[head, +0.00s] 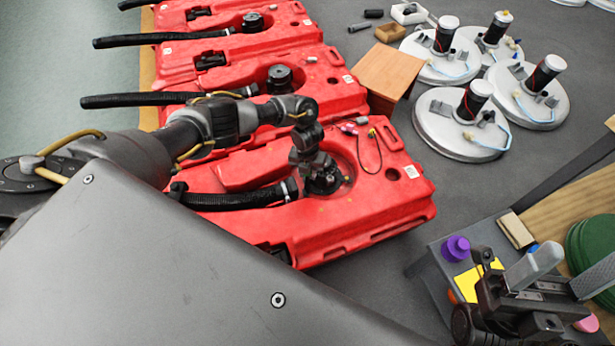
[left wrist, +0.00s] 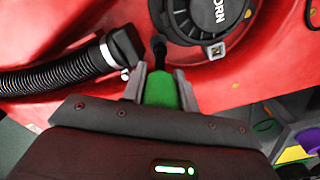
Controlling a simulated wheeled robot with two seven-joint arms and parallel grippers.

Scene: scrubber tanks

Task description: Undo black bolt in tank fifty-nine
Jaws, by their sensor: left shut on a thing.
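The nearest red tank (head: 395,205) has a black ribbed hose (head: 235,198) and a round black cap on top. Its number is not readable. My left gripper (head: 316,178) is over this tank, near the hose end. In the left wrist view, my left gripper (left wrist: 160,92) is shut on a green piece (left wrist: 160,90) between its grey fingers. A small black rod-like tip (left wrist: 158,46) shows beyond the green piece, between the hose elbow and the black cap (left wrist: 205,18). I cannot tell whether the tip is the black bolt or touches it.
More red tanks (head: 240,50) with hoses stand behind. Several white round lids (head: 460,135) with black cylinders and a brown box (head: 385,70) lie on the grey floor. A grey stand (head: 440,270) with a purple knob (head: 456,248) is at lower right, beside dark machinery.

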